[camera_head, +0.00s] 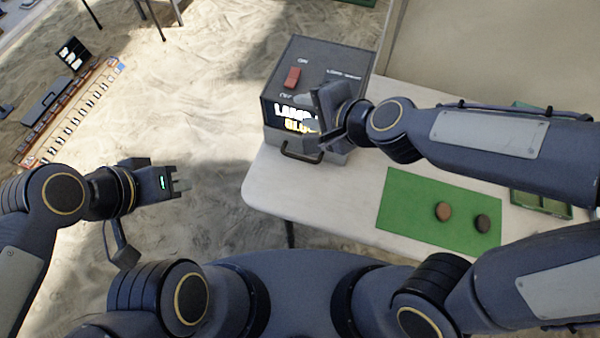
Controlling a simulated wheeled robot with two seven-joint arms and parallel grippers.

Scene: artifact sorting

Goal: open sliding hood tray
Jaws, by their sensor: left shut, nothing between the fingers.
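A dark grey hood box (335,62) with a red switch (292,77) and a lit lettered front stands at the left end of the table. A dark curved handle (301,156) is on the lighter grey tray (277,136) at its base. The tray looks closed under the hood, though my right arm covers part of the front. My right gripper (318,128) is in front of the hood's lit front, above and right of the handle. Its fingers are hard to make out. My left gripper (182,184) is shut and empty, left of the table, away from the hood.
A green mat (405,212) on the white table (345,205) holds a brown round piece (443,211) and a dark one (482,223). A green tray (540,202) lies at the right, partly behind my arm. Sandy floor lies left; the table front between handle and mat is clear.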

